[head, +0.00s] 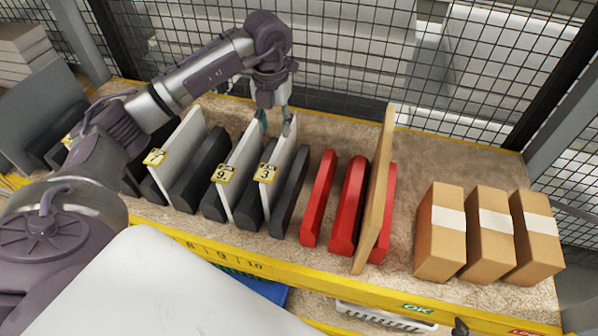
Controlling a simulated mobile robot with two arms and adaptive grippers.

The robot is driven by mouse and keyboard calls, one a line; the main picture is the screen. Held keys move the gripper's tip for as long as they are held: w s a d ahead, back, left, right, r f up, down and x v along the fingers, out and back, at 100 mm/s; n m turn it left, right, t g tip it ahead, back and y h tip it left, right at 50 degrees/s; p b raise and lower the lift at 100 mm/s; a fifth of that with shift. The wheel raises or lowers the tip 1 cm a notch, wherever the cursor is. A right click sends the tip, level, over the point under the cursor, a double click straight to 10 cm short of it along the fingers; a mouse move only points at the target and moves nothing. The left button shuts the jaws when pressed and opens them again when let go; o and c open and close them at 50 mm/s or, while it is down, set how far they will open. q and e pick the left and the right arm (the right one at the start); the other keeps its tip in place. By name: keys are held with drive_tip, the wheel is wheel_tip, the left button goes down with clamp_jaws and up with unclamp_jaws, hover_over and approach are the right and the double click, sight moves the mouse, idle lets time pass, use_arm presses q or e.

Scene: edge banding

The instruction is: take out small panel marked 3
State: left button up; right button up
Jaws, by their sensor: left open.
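The small panel marked 3 (281,158) is a thin white board standing on edge between black dividers, with a yellow tag at its front edge. My left gripper (275,124) is above the far top end of this panel, pointing down. Its fingers are apart, one on each side of the panel's top edge as far as I can tell. Whether they touch the panel is unclear. My right gripper is not in view.
A white panel marked 9 (242,160) and one marked 7 (182,137) stand to the left. Red dividers (318,198) hold a tall wooden board (378,190) to the right. Cardboard boxes (440,232) stand farther right. A mesh fence (370,60) closes off the back.

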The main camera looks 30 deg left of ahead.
sight(277, 148)
use_arm(q)
wheel_tip(277, 148, down, 8)
drive_tip(key=shift+w+r+p, duration=0.1)
drive_tip(key=shift+p, duration=1.1)
drive_tip(key=f, duration=0.2)
drive_tip(key=f+p, duration=0.1)
drive_tip(key=shift+w+d+f, duration=0.1)
drive_tip(key=shift+w+f, duration=0.15)
drive_tip(key=shift+f, duration=0.25)
drive_tip(key=shift+c, duration=0.8)
clamp_jaws()
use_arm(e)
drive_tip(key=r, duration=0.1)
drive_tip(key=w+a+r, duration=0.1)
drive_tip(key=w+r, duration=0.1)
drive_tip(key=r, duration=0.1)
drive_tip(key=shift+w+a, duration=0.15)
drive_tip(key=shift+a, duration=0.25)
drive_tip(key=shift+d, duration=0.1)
